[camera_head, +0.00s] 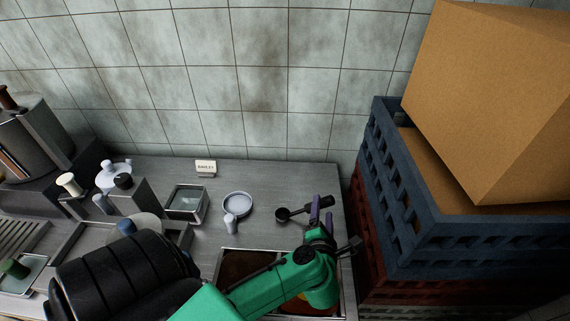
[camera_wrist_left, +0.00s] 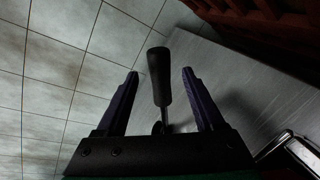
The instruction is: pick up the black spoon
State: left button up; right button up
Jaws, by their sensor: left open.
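The black spoon (camera_head: 284,213) lies on the grey counter in the head view, its round bowl to the left and its handle pointing right. My left gripper (camera_head: 322,214) is over the handle end, with its purple fingers open. In the left wrist view the spoon's dark handle (camera_wrist_left: 158,75) stands between the two fingers of the gripper (camera_wrist_left: 160,72), with a gap on each side. The lower part of the spoon is hidden by the gripper's body there. My right gripper is not in view.
A pale round dish (camera_head: 237,204), a glass container (camera_head: 186,203) and a small white sign (camera_head: 206,167) stand left of the spoon. Stacked crates (camera_head: 398,180) with a large cardboard box (camera_head: 500,100) rise close on the right. A tiled wall (camera_head: 250,75) is behind.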

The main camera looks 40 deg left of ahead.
pick_arm(q)
jog(key=p+x, duration=0.1)
jog(key=x, duration=0.5)
jog(key=shift+r+p, duration=0.1)
jog(key=shift+p, duration=0.2)
jog(key=shift+w+a, duration=0.15)
jog(key=shift+c, duration=0.3)
grip_shut()
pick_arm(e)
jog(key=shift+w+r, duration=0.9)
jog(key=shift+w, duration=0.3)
